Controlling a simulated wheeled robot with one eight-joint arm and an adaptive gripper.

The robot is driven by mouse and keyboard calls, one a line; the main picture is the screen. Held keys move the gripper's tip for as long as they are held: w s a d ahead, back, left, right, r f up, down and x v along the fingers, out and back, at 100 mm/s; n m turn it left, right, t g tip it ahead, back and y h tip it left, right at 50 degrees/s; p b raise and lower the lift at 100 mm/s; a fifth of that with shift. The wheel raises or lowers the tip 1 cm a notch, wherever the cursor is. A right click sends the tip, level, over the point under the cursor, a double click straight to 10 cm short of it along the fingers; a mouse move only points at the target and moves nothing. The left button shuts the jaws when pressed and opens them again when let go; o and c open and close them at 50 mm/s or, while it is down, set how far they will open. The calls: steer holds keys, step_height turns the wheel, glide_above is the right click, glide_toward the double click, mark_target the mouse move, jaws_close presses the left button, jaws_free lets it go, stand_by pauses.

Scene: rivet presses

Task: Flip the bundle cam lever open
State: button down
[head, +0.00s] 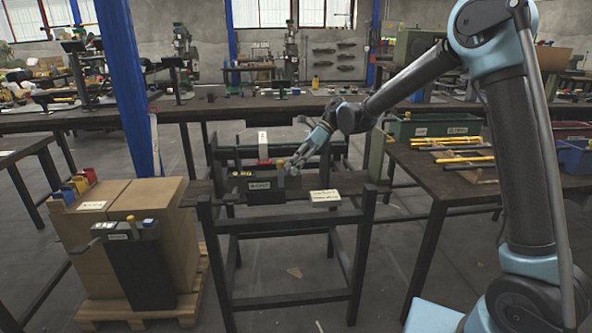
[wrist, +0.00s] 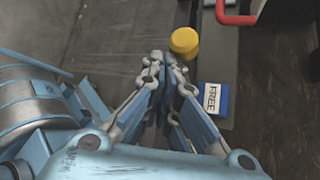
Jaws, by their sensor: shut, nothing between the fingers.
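A small fixture (head: 258,184) with a labelled front stands on the dark stand in the middle of the head view. A yellow knob (head: 280,163) shows at its right side, and a yellow knob (wrist: 184,40) shows just beyond my fingertips in the wrist view. It looks like the lever's end, but the lever's arm is hard to make out. My gripper (head: 293,167) is beside the knob, to its right. In the wrist view my gripper (wrist: 167,62) is shut and empty, its tips close to the knob. I cannot tell whether they touch it.
A blue block marked FREE (wrist: 213,99) lies right of the fingers. A red handle (wrist: 238,17) is at the wrist view's top right. A white label plate (head: 325,197) sits on the stand's right. Boxes (head: 100,255) on a pallet stand left, a table (head: 440,190) right.

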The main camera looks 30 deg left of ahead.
steer(key=shift+w+a+r, duration=0.1)
steer(key=shift+w+a, duration=0.1)
steer(key=shift+a, duration=0.1)
stand_by(0.4)
steer(key=v, duration=1.2)
steer(key=shift+d, duration=0.25)
